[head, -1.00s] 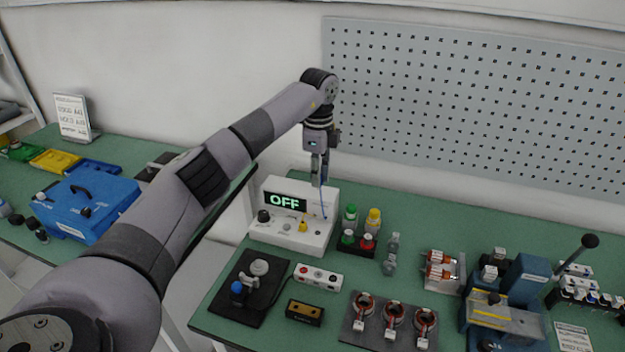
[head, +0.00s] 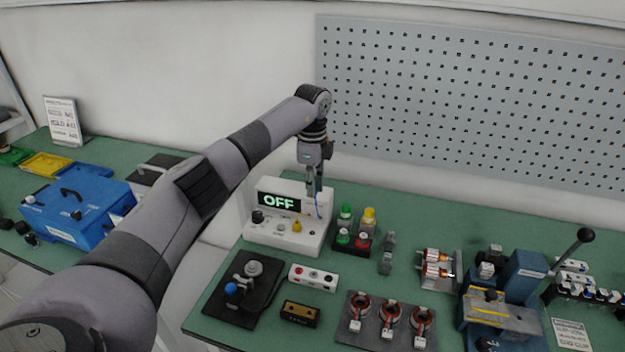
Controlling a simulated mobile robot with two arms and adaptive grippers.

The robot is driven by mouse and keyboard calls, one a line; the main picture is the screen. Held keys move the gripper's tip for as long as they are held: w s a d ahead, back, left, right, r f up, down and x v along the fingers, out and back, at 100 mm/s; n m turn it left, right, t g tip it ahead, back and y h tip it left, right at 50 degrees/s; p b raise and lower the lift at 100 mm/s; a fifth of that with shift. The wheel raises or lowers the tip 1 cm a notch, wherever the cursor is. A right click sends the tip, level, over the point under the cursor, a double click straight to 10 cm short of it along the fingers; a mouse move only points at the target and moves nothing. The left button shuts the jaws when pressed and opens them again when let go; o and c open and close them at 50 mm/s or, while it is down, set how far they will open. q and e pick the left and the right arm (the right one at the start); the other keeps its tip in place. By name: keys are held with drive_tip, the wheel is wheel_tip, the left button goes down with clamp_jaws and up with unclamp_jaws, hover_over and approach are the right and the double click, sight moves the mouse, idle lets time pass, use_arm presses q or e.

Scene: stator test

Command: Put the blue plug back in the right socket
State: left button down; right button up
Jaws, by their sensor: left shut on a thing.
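The white tester (head: 262,234) stands on the green bench, its display reading OFF. My left gripper (head: 314,192) points down at the tester's upper right, its fingers overlapping the top of the front panel. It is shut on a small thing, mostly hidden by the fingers. A thin blue lead (head: 318,209) hangs just below the fingertips, so the held thing appears to be the blue plug. The sockets on the tester's right side are too small to make out, and I cannot tell whether the plug touches one. My right gripper is not in view.
A small white box (head: 313,277) and a black pad (head: 226,308) with a blue-topped knob lie in front. Green and yellow bottles (head: 368,219) stand close on the right. Stator parts (head: 391,320) and a blue press (head: 524,275) are farther right. A pegboard (head: 450,100) is behind.

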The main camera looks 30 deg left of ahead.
use_arm(q)
drive_tip(key=shift+f+b, duration=2.45)
drive_tip(key=shift+f, duration=3.4)
drive_tip(key=shift+f+p, duration=0.25)
drive_tip(key=shift+p, duration=0.05)
drive_tip(key=shift+f, duration=0.9)
drive_tip(key=c, duration=1.5)
unclamp_jaws()
wheel_tip(320, 180, up, 12)
drive_tip(key=shift+r, duration=0.1)
